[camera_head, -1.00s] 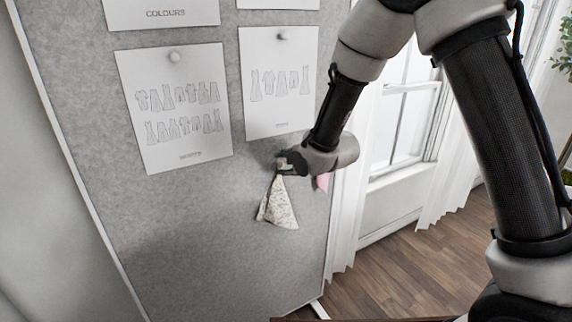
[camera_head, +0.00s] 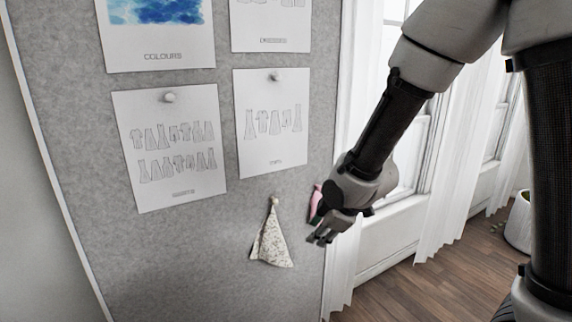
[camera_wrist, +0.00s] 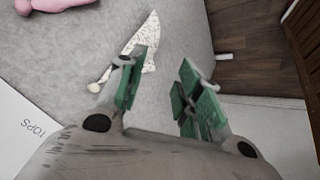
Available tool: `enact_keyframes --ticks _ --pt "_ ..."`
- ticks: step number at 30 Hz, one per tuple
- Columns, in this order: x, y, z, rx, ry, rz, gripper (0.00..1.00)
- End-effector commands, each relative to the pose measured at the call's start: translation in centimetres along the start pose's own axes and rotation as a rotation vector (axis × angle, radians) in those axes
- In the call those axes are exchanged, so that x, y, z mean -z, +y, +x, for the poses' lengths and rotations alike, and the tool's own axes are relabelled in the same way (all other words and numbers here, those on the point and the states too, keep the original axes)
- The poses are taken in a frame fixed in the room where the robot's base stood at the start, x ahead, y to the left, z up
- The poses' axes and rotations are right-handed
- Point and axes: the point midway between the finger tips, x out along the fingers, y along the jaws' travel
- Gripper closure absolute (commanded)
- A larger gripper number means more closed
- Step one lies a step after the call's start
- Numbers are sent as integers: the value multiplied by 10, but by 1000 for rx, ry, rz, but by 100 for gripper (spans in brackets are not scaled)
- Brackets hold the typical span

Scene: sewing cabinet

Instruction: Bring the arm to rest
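My gripper (camera_head: 322,236) is in front of the right edge of the grey pinboard, to the right of a pale speckled cloth. In the wrist view my gripper (camera_wrist: 160,85) shows its two green-padded fingers apart, with nothing between them. The cloth (camera_head: 270,245) hangs in a triangle from a pin (camera_head: 274,200) on the board. It also shows in the wrist view (camera_wrist: 148,45), partly behind one finger. My gripper is apart from the cloth in the head view.
The pinboard (camera_head: 230,285) carries several paper sheets, among them a garment sheet (camera_head: 170,150). A pink thing (camera_head: 316,200) is partly hidden behind my gripper; pink also shows in the wrist view (camera_wrist: 50,4). A window and white curtain (camera_head: 455,200) stand to the right, with a pot (camera_head: 518,225).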

Motion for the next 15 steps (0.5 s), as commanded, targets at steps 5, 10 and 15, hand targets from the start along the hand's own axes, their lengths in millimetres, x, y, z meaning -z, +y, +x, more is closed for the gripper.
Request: enact_keyframes --ticks 5,10,15 --pt "-62 -22 -68 124 -244 425 65" --pt "-124 -37 -170 117 -434 861 65" --pt "-164 -54 -258 31 -470 1158 65"
